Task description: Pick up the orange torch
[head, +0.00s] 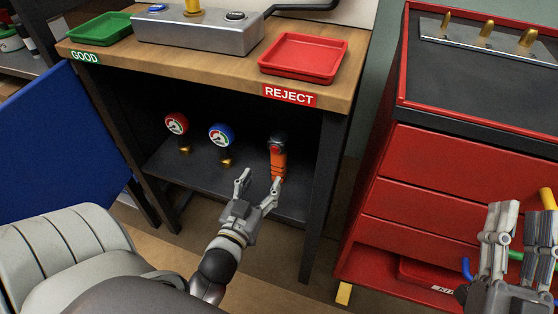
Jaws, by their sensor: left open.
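The orange torch (278,164) stands upright on the dark shelf under the wooden-topped bench, with its dark head at the top. My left gripper (258,182) is open in front of the shelf, low and slightly left of the torch. Its right fingertip overlaps the torch's lower end in the head view; I cannot tell whether they touch. The torch is not between the fingers in this view. My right gripper (522,210) is at the right edge in front of the red cabinet, its fingers apart and empty.
A red gauge (176,124) and a blue gauge (221,135) stand left of the torch on the shelf. A bench leg (325,165) is close on its right. The red tray (304,57) and green tray (101,28) sit on the benchtop. The red cabinet (440,170) stands right.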

